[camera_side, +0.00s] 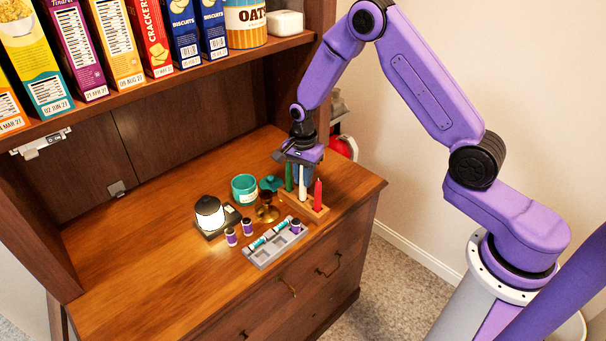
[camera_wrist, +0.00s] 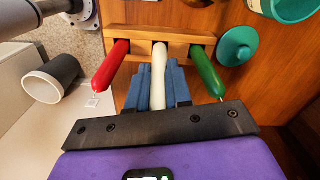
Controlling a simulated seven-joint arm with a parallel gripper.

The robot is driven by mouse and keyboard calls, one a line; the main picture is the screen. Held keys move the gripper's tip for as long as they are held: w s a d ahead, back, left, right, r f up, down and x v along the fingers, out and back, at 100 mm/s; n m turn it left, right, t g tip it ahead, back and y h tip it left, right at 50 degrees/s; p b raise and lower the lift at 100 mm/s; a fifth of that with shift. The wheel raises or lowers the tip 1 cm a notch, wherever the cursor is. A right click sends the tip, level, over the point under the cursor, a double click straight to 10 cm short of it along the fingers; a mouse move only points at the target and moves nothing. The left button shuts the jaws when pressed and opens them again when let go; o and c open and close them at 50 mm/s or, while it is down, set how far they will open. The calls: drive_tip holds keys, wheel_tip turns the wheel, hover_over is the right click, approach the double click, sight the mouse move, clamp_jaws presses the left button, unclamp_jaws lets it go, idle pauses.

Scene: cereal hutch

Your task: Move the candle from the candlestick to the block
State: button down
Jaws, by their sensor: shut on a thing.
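The wooden block (camera_wrist: 140,35) shows in the wrist view with a red candle (camera_wrist: 112,62) and a green candle (camera_wrist: 205,72) at its two ends. The white candle (camera_wrist: 158,75) is upright between them, its lower end at the block's middle; I cannot tell how deep it sits. My gripper (camera_wrist: 158,67) is shut on the white candle, with a blue finger on each side. In the side view my gripper (camera_side: 303,172) is over the block (camera_side: 318,216), hiding part of the candles. The brass candlestick (camera_side: 266,211) stands just left of the block, with no candle visible in it.
A grey tray (camera_side: 262,257) with small vials lies in front, a lamp (camera_side: 209,213) to the left. The shelf (camera_side: 150,83) of boxes is overhead. The left counter is clear.

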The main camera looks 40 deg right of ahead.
drive_tip(key=shift+f, duration=1.25)
drive_tip(key=c, duration=0.6)
unclamp_jaws()
drive_tip(key=shift+c, duration=0.2)
drive_tip(key=shift+r, duration=2.5)
